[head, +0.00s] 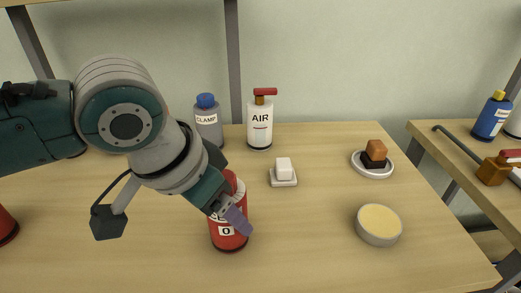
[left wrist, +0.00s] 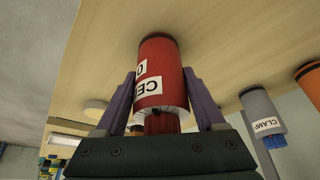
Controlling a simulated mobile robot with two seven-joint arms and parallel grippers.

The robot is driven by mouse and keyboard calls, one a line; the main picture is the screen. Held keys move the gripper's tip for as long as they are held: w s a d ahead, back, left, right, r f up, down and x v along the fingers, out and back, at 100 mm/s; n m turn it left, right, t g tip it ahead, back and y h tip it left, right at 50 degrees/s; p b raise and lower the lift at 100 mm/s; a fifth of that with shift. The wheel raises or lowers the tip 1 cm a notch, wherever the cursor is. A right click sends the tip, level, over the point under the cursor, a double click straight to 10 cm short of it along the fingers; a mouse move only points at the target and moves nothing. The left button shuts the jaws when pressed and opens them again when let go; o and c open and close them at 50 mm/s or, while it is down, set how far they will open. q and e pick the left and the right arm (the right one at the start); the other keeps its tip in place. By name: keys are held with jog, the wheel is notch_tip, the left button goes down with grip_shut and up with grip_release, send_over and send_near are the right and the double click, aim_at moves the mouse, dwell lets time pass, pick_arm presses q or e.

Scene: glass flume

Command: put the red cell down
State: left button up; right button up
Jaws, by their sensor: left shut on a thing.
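The red cell (head: 227,240) is a red cylinder with a white label and a dark bottom rim. It is upright at the near middle of the table. My left gripper (head: 232,212) reaches down from the left and is shut on it, hiding part of its top and label. In the left wrist view the red cell (left wrist: 160,65) sits between the two purple fingers (left wrist: 160,100), with its dark base toward the wooden table. Whether its base touches the table or hangs just above it, I cannot tell. My right gripper is not in view.
Behind stand a grey CLAMP bottle (head: 209,132) and a white AIR bottle (head: 260,127). To the right are a white block on a small dish (head: 284,183), a saucer with stacked blocks (head: 373,174) and a round tin (head: 379,238). Bare table (head: 300,235) lies between cell and tin.

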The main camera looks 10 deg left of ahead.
pick_arm(q)
jog(key=o, duration=1.5)
jog(key=shift+f, duration=0.1)
jog(key=shift+s+r, duration=0.1)
jog(key=shift+r, duration=0.45)
jog(key=p+v, duration=0.3)
jog(key=v, duration=0.8)
jog(key=s+d+f+h, duration=0.1)
jog(key=s+d+f, duration=0.1)
jog(key=s+d, duration=0.3)
jog(key=s+a+f+n+y, duration=0.1)
jog(key=s+a, duration=0.2)
jog(key=s+a+f+n+y, duration=0.1)
jog(key=s+a, duration=0.2)
jog(key=s, duration=0.1)
jog(key=s+a+f+n+y, duration=0.1)
jog(key=s+a, duration=0.2)
jog(key=s, duration=0.1)
jog(key=shift+a+f+n, duration=0.3)
jog(key=shift+a, duration=0.05)
